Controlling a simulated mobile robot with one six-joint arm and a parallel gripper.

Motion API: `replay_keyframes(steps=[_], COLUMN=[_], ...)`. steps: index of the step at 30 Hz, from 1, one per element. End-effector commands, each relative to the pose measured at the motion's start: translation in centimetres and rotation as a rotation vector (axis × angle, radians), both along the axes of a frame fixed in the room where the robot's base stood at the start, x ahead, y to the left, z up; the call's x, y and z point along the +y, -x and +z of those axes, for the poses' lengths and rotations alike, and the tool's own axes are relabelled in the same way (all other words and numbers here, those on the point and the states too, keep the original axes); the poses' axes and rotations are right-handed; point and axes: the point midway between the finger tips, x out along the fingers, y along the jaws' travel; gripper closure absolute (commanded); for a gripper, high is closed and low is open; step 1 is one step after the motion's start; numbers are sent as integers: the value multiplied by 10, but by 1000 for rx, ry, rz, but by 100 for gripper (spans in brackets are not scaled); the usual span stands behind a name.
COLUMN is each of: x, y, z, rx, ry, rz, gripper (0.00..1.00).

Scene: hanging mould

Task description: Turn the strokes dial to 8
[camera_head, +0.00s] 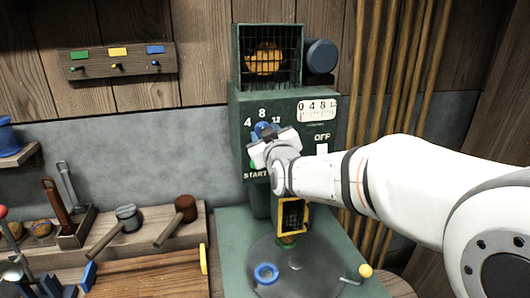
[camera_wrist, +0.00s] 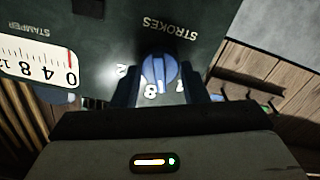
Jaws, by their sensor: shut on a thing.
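The blue strokes dial (camera_head: 264,129) is on the front of the green machine, with the numbers 4, 8 and 12 around it. My gripper (camera_head: 272,143) is at the dial and covers its lower part in the head view. In the wrist view the dial (camera_wrist: 158,71) lies between the two dark fingers of my gripper (camera_wrist: 163,88), under the upside-down word STROKES. The jaws are shut on it. The 8 shows just beside the dial's ridge there; the exact number the dial points at is hard to tell.
A white stamper gauge (camera_head: 318,110) is right of the dial; its red line stands near 0 in the wrist view (camera_wrist: 40,62). The OFF/START lever slot (camera_head: 322,149) is close to my wrist. A yellow-framed guard (camera_head: 293,216) and round plate (camera_head: 312,272) are below.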

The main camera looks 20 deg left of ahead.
Motion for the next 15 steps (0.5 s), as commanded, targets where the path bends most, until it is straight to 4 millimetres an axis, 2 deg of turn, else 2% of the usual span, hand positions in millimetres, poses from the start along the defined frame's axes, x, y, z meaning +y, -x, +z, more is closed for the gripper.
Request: replay_keyframes(steps=[1,15], x=[0,-1], y=[0,0], z=[-8,-3], rx=[20,167], ry=[-34,-269], rz=[0,1], gripper=[83,83])
